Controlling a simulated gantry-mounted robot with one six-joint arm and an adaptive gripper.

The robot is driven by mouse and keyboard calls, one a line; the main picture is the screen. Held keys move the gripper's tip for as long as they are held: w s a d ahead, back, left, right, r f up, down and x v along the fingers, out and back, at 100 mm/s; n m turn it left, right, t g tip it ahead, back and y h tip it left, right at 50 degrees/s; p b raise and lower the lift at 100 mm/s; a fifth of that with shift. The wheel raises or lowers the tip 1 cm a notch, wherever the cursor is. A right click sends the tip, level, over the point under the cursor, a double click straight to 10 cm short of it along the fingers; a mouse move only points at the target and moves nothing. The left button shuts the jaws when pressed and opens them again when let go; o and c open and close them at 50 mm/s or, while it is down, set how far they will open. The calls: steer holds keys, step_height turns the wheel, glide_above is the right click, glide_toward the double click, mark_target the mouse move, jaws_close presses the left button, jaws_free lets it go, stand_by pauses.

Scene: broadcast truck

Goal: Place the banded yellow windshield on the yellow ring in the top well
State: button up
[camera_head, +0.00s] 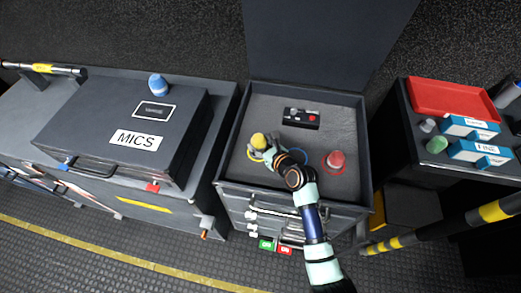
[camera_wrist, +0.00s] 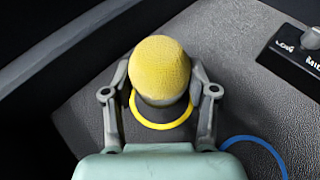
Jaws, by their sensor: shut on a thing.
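In the wrist view the windshield (camera_wrist: 160,66) stands about upright between the two fingers (camera_wrist: 160,95). The yellow ring (camera_wrist: 160,125) curves around its lower part in that view, and part of the ring (camera_head: 249,154) shows in the head view. The windshield's bottom is hidden, so I cannot tell whether it touches the floor.
A red windshield (camera_head: 336,158) stands in a red ring (camera_head: 325,167) to the right. A blue ring (camera_head: 305,154) lies between, partly behind my arm. A black labelled box (camera_head: 301,118) sits at the back. A MICS case (camera_head: 120,122) stands left, and a red tray (camera_head: 452,98) right.

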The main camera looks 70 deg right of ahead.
step_height(320, 180, down, 3)
steer(key=shift+r+b, duration=0.2)
steer(key=shift+b, duration=0.15)
steer(key=shift+r, duration=0.1)
steer(key=o, duration=0.8)
steer(key=shift+c, duration=0.2)
